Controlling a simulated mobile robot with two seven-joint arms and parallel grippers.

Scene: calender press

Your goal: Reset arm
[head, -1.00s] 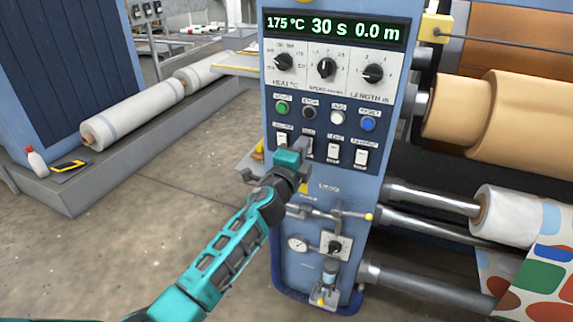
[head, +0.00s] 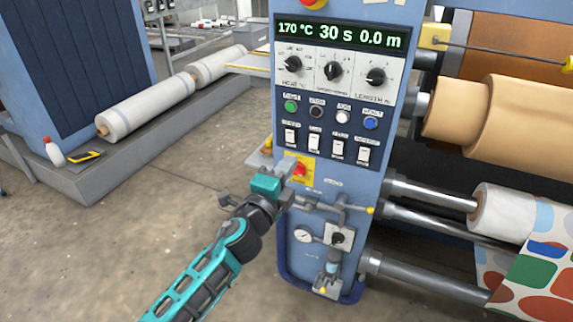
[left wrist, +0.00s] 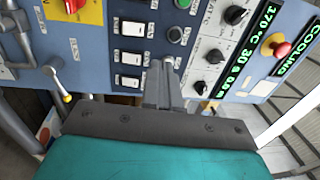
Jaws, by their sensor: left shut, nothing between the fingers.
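My left gripper (head: 284,196) is shut and empty, in front of the lower part of the blue control column (head: 355,195). It is below the row of white rocker switches (head: 338,150) and beside the red rotary switch (head: 300,169) on its yellow plate. In the left wrist view the shut fingers (left wrist: 162,82) point at the panel, apart from any held thing. The display (head: 340,34) reads 170 °C, 30 s and 0.0 m. My right gripper is not in view.
Knobs (head: 333,71) and coloured buttons (head: 316,111) sit above the switches. A valve lever (head: 340,207) and a gauge (head: 303,235) are close below my gripper. Rollers (head: 430,195) stick out to the right. Open floor (head: 140,215) lies to the left.

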